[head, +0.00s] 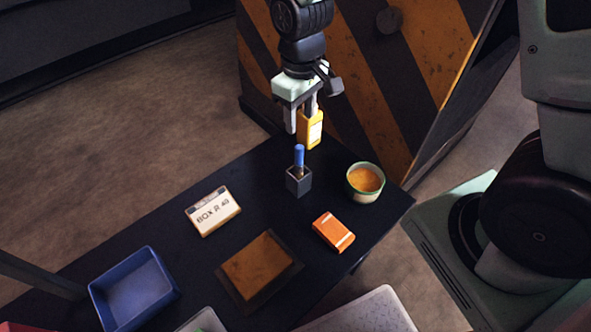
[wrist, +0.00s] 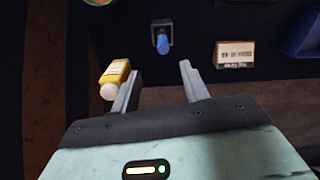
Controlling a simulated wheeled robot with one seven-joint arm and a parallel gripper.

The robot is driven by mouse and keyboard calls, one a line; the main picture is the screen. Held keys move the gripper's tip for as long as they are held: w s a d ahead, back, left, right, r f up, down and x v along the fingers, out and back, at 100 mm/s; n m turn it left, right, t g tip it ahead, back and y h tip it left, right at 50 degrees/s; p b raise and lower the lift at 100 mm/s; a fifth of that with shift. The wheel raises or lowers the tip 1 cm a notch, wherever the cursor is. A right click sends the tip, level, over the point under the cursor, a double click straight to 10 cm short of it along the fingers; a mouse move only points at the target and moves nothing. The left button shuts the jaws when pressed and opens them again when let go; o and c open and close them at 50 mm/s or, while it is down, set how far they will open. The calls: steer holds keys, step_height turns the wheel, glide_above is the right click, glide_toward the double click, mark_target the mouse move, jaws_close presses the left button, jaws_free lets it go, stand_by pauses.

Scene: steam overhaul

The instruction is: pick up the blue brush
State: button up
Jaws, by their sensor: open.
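The blue brush (head: 299,157) stands upright in a small dark square holder (head: 298,183) on the black table. In the wrist view the brush (wrist: 162,44) shows end-on in its holder (wrist: 161,26), beyond the fingertips and a little left of the middle between them. My gripper (head: 301,127) is open and empty, pointing down above the far part of the table, with its fingers above the brush. In the wrist view the gripper (wrist: 160,72) shows its two fingers spread apart. The brush's lower end is hidden inside the holder.
A yellow bottle (head: 311,130) stands close beside my gripper; it also shows by the left finger in the wrist view (wrist: 116,76). Around the holder are a round tub (head: 365,197), an orange box (head: 334,232), a label card (head: 213,212), a brown plate (head: 259,266) and a blue bin (head: 157,266).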

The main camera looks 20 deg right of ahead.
mark_target(299, 158)
step_height(299, 158, down, 8)
steer(key=shift+r, duration=0.1)
steer(key=shift+s+a+f+p, duration=0.1)
steer(key=shift+s+f+p, duration=0.1)
steer(key=shift+f, duration=1.1)
steer(key=shift+s+a+f+p, duration=0.1)
steer(key=shift+s+f+p, duration=0.1)
steer(key=shift+f, duration=1.1)
steer(key=shift+c, duration=0.4)
jaws_close()
